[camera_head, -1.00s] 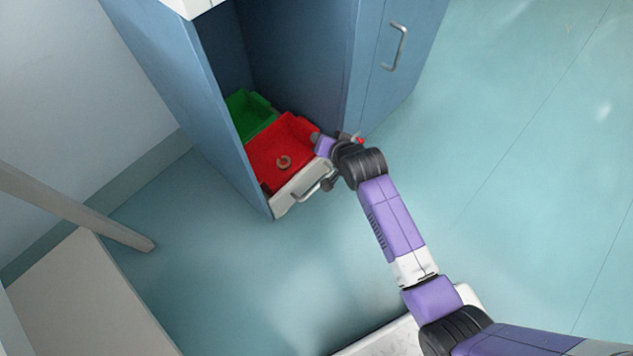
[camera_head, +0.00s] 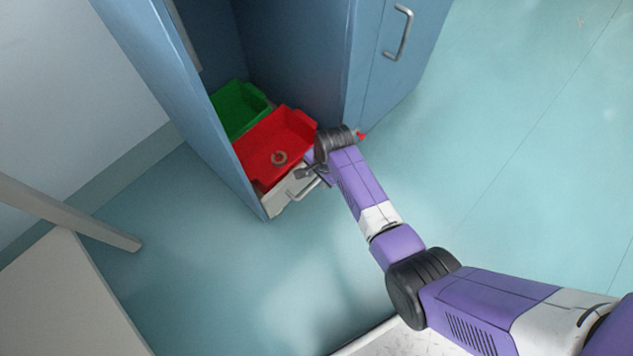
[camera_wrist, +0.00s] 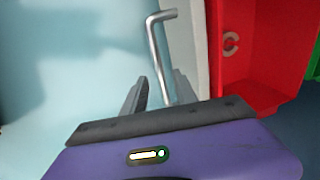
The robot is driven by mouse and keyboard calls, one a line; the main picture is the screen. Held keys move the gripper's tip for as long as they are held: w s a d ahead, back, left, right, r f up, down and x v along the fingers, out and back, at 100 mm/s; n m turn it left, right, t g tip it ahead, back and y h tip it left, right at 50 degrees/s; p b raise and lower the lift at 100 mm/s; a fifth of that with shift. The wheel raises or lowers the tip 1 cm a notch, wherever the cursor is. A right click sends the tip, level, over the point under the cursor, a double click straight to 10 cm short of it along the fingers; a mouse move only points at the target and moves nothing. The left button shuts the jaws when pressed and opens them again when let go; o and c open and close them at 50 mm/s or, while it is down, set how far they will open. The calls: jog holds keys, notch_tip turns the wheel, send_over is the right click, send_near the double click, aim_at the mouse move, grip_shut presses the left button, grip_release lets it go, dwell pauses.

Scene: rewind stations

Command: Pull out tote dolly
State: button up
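The tote dolly (camera_head: 283,201) stands low inside the open bay of a blue cabinet. It has a white front and a metal handle (camera_head: 305,189), and it carries a red tote (camera_head: 262,140) with a green tote (camera_head: 236,108) behind. My gripper (camera_head: 307,173) is at the dolly's front, close to the handle. In the wrist view, my gripper (camera_wrist: 160,82) is open, with the handle bar (camera_wrist: 158,52) appearing between its two fingers. I cannot tell whether a finger touches the bar. The handle's lower end is hidden behind the gripper body.
The cabinet's blue side walls (camera_head: 185,95) flank the dolly closely. A closed blue door with a handle (camera_head: 398,32) is at the right. A grey ring (camera_head: 279,158) lies in the red tote. A pale beam (camera_head: 75,212) is at the left. The floor before the dolly (camera_head: 215,250) is clear.

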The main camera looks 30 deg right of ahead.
jog(key=shift+w+a+f+b, duration=0.15)
jog(key=shift+f+b, duration=0.15)
jog(key=shift+f, duration=0.35)
jog(key=shift+w+d+f+b, duration=0.15)
jog(key=shift+f+b, duration=0.1)
jog(key=shift+f, duration=0.35)
jog(key=shift+a, duration=0.1)
jog(key=shift+c, duration=0.4)
grip_shut()
jog(key=shift+s, duration=0.1)
